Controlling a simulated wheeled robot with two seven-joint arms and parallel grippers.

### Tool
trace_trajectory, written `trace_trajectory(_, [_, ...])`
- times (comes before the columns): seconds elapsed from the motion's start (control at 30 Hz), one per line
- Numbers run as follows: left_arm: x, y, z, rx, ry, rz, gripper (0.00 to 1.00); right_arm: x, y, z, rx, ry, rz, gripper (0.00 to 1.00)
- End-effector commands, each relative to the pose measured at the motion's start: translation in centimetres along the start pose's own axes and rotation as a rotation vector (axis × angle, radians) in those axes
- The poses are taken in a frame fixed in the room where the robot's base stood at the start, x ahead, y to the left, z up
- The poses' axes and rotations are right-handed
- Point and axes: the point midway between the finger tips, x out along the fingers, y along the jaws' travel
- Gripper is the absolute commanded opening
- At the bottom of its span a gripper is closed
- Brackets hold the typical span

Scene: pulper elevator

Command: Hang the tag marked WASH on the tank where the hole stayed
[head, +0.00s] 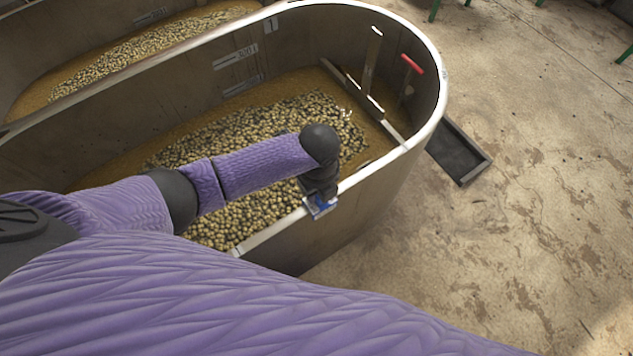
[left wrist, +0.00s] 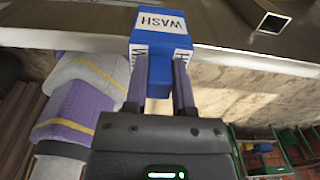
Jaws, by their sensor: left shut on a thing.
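The blue tag (left wrist: 159,50) has a white label reading WASH. My left gripper (left wrist: 160,78) is shut on it, one finger on each side. In the head view the left gripper (head: 320,200) is at the near rim of the front tank (head: 360,215), with a little of the blue tag (head: 325,205) showing below it. In the left wrist view the tag overlaps the tank's rim (left wrist: 90,43); I cannot tell whether it is hooked on or only held there. The tank holds many pale beans in brownish liquid. My right gripper is not in view.
A second tank (head: 75,50) with beans stands behind at the upper left. A red handle (head: 411,63) and a slatted divider (head: 365,95) are at the front tank's right end. A dark floor tray (head: 460,152) lies beside it. The concrete floor at right is mostly clear.

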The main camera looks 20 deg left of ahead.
Motion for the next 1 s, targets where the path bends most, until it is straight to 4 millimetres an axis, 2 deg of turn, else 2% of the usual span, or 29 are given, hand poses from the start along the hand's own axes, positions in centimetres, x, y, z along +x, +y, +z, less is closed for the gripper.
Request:
trace_trajectory(0.1, [0.7,0.0,0.0,0.001,0.000,0.000,0.00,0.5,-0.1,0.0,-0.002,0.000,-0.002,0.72])
trace_trajectory(0.43, [0.8,0.0,0.0,0.001,0.000,0.000,0.00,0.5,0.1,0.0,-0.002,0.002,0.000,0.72])
trace_trajectory(0.47, [0.8,0.0,0.0,0.001,0.000,0.000,0.38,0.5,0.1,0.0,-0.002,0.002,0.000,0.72])
trace_trajectory(0.63, [0.8,0.0,0.0,0.000,0.000,0.000,0.73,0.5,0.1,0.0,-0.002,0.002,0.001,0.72])
trace_trajectory(0.87, [0.6,0.0,0.0,0.001,0.000,-0.001,0.73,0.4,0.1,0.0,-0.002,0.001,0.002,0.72])
trace_trajectory(0.93, [-0.3,-0.1,0.0,0.001,-0.001,-0.002,0.73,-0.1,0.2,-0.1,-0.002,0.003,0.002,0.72])
trace_trajectory(1.0, [-2.0,-0.1,0.0,0.002,-0.001,-0.004,0.73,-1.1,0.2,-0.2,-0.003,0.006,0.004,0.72])
